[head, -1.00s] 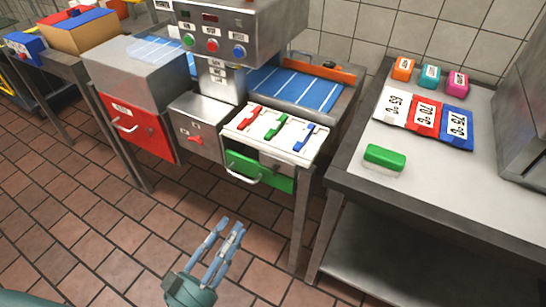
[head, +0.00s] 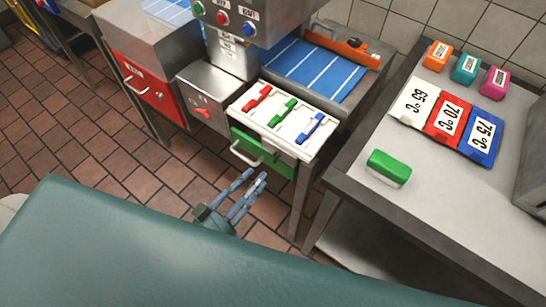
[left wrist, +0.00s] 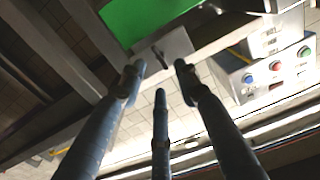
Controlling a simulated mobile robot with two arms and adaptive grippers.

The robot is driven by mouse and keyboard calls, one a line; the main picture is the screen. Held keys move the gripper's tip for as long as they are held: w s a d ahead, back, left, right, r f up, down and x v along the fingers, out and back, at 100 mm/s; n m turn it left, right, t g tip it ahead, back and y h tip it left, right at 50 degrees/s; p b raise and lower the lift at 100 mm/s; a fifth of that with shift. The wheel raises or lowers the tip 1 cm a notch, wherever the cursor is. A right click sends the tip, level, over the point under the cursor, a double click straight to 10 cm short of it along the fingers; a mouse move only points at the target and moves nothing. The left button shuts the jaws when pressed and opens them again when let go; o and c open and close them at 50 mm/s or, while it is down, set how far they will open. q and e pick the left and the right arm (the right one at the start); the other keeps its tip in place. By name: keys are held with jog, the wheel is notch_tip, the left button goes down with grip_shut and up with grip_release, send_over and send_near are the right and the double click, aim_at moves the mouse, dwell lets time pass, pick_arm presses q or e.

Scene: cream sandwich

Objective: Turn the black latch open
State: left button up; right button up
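A small dark latch (left wrist: 159,55) shows in the left wrist view on a metal plate (left wrist: 176,43) beside the green drawer front (left wrist: 145,18). In the head view the green drawer (head: 262,153) sits under a white panel, and the latch cannot be made out. My left gripper (head: 250,182) is in front of and below this drawer. Its fingers are spread and empty. In the left wrist view the left gripper (left wrist: 160,76) points toward the latch, with a visible gap between them. My right gripper is not in view.
The white panel (head: 271,133) carries red, green and blue handles. A red drawer (head: 148,85) and a metal box with a red knob (head: 203,96) stand left. A steel table (head: 334,178) at right holds a green-topped block (head: 388,166) and temperature cards.

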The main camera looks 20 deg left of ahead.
aim_at(276, 157)
pick_arm(q)
jog(key=x, duration=0.7)
jog(key=shift+w+p, duration=0.25)
jog(key=shift+p, duration=0.2)
jog(key=shift+d, duration=0.1)
grip_shut()
